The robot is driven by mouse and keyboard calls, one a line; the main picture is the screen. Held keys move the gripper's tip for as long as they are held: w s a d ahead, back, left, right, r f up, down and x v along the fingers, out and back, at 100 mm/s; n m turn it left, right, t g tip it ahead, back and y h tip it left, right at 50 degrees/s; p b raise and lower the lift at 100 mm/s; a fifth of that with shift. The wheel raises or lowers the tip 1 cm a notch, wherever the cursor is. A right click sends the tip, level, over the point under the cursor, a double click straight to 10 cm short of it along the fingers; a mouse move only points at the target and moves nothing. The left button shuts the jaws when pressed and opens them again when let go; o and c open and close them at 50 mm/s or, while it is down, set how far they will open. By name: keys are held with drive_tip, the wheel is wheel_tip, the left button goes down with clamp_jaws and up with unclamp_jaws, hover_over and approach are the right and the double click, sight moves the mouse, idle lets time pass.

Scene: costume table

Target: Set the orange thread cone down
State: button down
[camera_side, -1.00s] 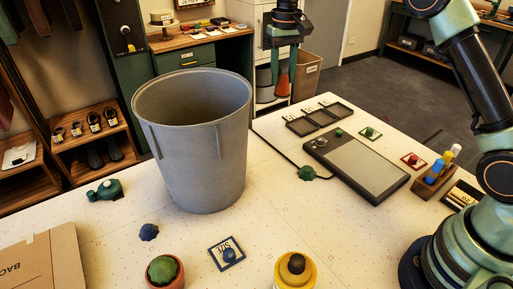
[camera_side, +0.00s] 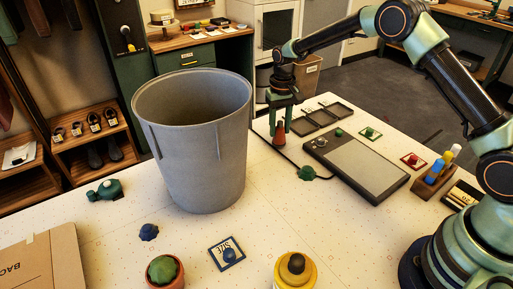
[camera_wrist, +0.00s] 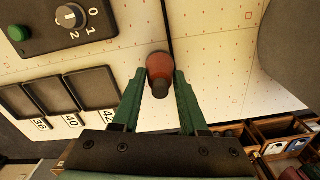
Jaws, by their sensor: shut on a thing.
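The orange thread cone (camera_side: 279,134) is in the side view, upright with its wide end down, just right of the grey bin. My gripper (camera_side: 281,124) is shut on its upper part from above. In the wrist view the cone (camera_wrist: 159,66) sits between the tips of my gripper's green fingers (camera_wrist: 160,88), its dark narrow top toward me. Its base is low over the white table (camera_side: 262,200); I cannot tell whether it touches the surface.
A tall grey bin (camera_side: 200,140) stands left of my gripper. A black cable (camera_side: 284,158) runs close by the cone. A green lump (camera_side: 307,173) lies nearer.

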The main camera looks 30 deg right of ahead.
drive_tip(key=shift+f, duration=0.4)
drive_tip(key=shift+f, duration=0.1)
drive_tip(key=shift+c, duration=2.2)
unclamp_jaws()
